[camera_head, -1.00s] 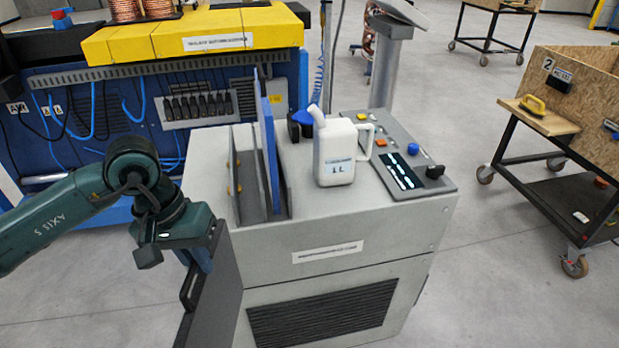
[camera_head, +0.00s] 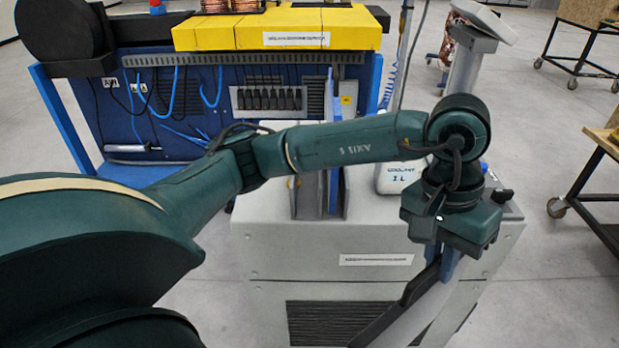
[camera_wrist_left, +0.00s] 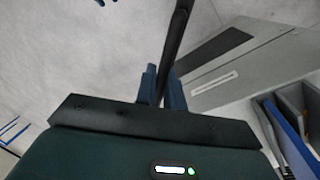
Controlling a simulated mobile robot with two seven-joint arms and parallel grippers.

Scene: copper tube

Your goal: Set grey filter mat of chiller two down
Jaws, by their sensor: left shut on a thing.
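My left gripper (camera_head: 447,262) is shut on a dark grey flat panel, the filter mat (camera_head: 402,304), in front of the right part of a light grey cabinet (camera_head: 285,248). The mat hangs below the gripper, tilted and nearly edge-on; its lower end is out of the picture. In the left wrist view, the gripper's blue fingers (camera_wrist_left: 162,90) grip the mat, a thin dark strip (camera_wrist_left: 177,42). A blue panel (camera_head: 334,140) stands upright in the rack on the cabinet top. The cabinet's label is too small to read. My right gripper is not in view.
A white coolant jug (camera_head: 394,179) stands on the cabinet, partly hidden by my arm. A blue machine with a yellow top (camera_head: 275,32) is behind. A wheeled table (camera_head: 607,150) stands at the right edge. Open floor (camera_head: 560,270) lies right of the cabinet.

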